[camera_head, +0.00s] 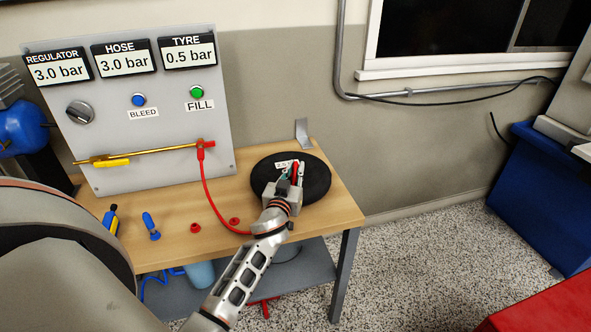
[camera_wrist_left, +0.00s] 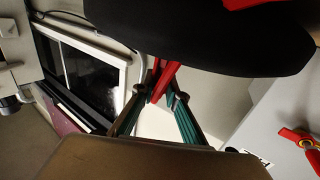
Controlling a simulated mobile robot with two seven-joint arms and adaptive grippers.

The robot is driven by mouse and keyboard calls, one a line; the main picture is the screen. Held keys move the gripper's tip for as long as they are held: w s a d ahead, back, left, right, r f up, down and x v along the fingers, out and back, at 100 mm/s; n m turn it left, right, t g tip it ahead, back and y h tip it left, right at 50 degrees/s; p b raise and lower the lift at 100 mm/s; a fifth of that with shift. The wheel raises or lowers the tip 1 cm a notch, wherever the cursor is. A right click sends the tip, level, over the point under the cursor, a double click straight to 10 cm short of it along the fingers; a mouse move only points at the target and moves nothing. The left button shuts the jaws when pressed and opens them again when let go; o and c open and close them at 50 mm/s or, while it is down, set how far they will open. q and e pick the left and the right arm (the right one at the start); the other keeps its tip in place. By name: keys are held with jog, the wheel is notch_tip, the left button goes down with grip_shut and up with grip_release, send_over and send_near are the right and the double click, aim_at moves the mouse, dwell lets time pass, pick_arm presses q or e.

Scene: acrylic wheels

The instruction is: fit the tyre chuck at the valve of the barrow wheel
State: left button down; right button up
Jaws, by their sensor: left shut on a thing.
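The barrow wheel (camera_head: 318,180) is a black disc at the right end of the bench, partly hidden by my left gripper. My left gripper (camera_head: 294,178) is over the wheel's near side, shut on the red tyre chuck (camera_head: 296,170). In the left wrist view the red chuck (camera_wrist_left: 161,82) is between the teal-padded fingers (camera_wrist_left: 160,95), close to the black tyre (camera_wrist_left: 200,40). I cannot see the valve clearly or tell whether the chuck touches it. A red hose (camera_head: 211,205) runs from the panel fitting down behind my left arm. My right gripper is not in view.
The grey panel (camera_head: 140,118) reads regulator 3.0, hose 3.0 and tyre 0.5 bar. A yellow-and-blue tool (camera_head: 111,218), a blue tool (camera_head: 151,226) and red caps (camera_head: 195,227) lie on the bench (camera_head: 175,205). A metal bracket (camera_head: 302,132) stands behind the wheel.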

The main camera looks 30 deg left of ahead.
pick_arm(q)
jog(key=c, duration=1.9)
grip_release()
jog(key=shift+f, duration=0.2)
jog(key=shift+s, duration=0.15)
jog(key=v, duration=1.1)
jog(key=shift+s+d+r, duration=0.1)
jog(key=shift+s, duration=0.25)
